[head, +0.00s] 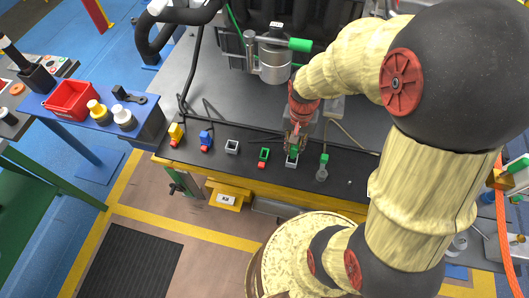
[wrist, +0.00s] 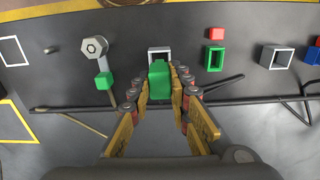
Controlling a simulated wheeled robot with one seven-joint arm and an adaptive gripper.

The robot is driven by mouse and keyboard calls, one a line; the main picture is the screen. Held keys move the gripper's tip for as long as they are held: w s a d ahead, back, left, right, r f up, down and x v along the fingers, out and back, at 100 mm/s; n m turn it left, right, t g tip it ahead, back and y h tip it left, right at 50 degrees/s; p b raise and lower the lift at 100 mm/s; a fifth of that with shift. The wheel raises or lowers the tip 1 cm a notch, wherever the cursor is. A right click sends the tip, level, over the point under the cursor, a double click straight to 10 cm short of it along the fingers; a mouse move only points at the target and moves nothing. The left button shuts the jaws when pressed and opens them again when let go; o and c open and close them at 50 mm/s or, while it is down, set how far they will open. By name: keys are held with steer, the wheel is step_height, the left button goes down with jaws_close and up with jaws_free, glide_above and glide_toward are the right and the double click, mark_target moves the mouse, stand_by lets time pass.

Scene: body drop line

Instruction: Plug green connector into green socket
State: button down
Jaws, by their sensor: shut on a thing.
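My gripper (head: 296,143) is shut on a green connector (wrist: 159,82), with a finger on either side of it in the wrist view. The connector (head: 293,153) also shows below the fingers in the head view. It overlaps a grey-white square socket (wrist: 160,52) at its far end; I cannot tell whether it touches or enters it. A green square socket (wrist: 214,57) stands apart, right of the held connector in the wrist view. The green socket (head: 264,154) is left of my gripper in the head view. Its opening looks empty.
A red block (wrist: 216,33) lies by the green socket. Another grey socket (head: 231,146), a blue connector (head: 206,141) and a yellow connector (head: 176,133) stand farther left on the dark ledge. A green-ended metal fitting (wrist: 103,78) stands on the other side. Dark cables cross the surface.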

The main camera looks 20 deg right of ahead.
steer(key=shift+w+a+f, duration=0.3)
steer(key=shift+w+a, duration=0.7)
steer(key=shift+a, duration=0.35)
steer(key=shift+w+a+f, duration=0.3)
steer(key=shift+w+a, duration=0.65)
steer(key=shift+a, duration=0.4)
steer(key=shift+w+a+f, duration=0.3)
steer(key=shift+w+a, duration=0.7)
steer(key=shift+a, duration=0.35)
steer(key=shift+f+p, duration=0.25)
steer(key=shift+p, duration=0.05)
steer(key=shift+f, duration=0.35)
steer(key=shift+f+b, duration=0.65)
steer(key=shift+f, duration=0.25)
steer(key=c, duration=1.6)
jaws_free()
steer(key=shift+r, duration=0.1)
step_height(320, 180, up, 12)
steer(key=shift+f, duration=0.1)
